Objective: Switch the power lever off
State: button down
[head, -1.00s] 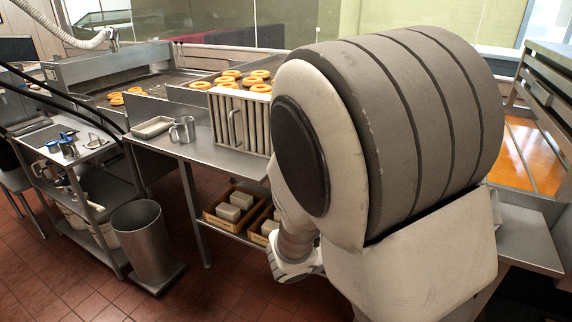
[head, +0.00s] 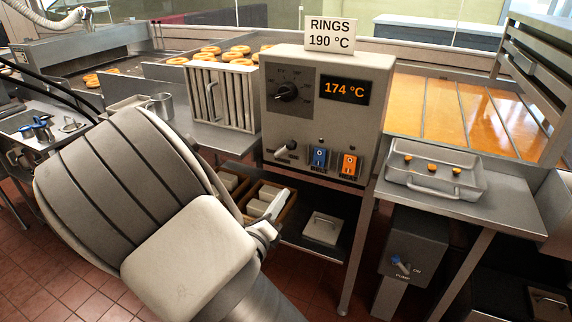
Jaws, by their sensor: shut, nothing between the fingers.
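The grey control box (head: 330,122) stands at the middle of the head view. A blue switch (head: 318,158) and an orange switch (head: 348,165) are to the right of that lever. My gripper (head: 280,200) is partly seen past my arm, below and slightly left of the lever, apart from the box. It is shut and empty. My arm hides part of it.
A dial (head: 287,92) and a 174 °C display (head: 345,90) are on the box, with a RINGS sign (head: 330,35) on top. A pump box (head: 413,246) with a blue-tipped lever is at lower right. A tray (head: 434,172) is on the right counter. The box front is unobstructed.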

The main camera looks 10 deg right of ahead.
aim_at(287, 147)
jog(key=w+d+r+b, duration=0.2)
jog(key=w+d+r, duration=0.1)
jog(key=w, duration=0.7)
jog(key=shift+w+d, duration=0.25)
jog(key=shift+d, duration=0.1)
